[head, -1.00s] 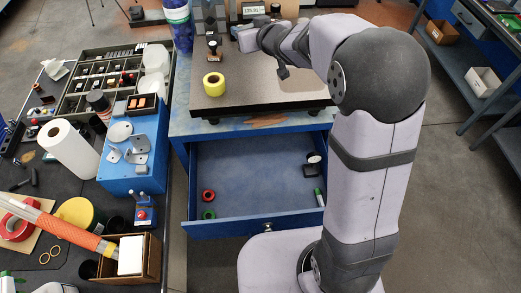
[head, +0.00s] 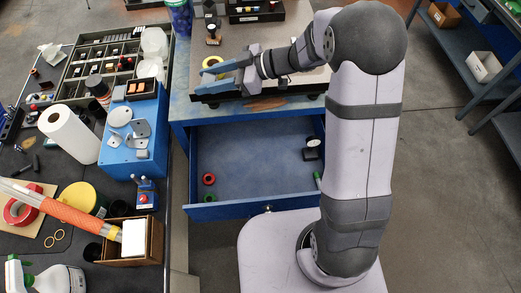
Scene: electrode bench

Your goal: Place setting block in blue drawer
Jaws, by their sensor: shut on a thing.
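The blue drawer (head: 250,165) stands pulled open under the plate, below my gripper in the picture. Its floor is mostly bare.
In the drawer, a red ring (head: 208,179) and a green ring lie at left; a small dark-based item (head: 312,149) and a green-capped marker lie at right. A yellow tape roll (head: 212,61) is partly hidden behind my gripper. A small stand (head: 212,36) is behind it.

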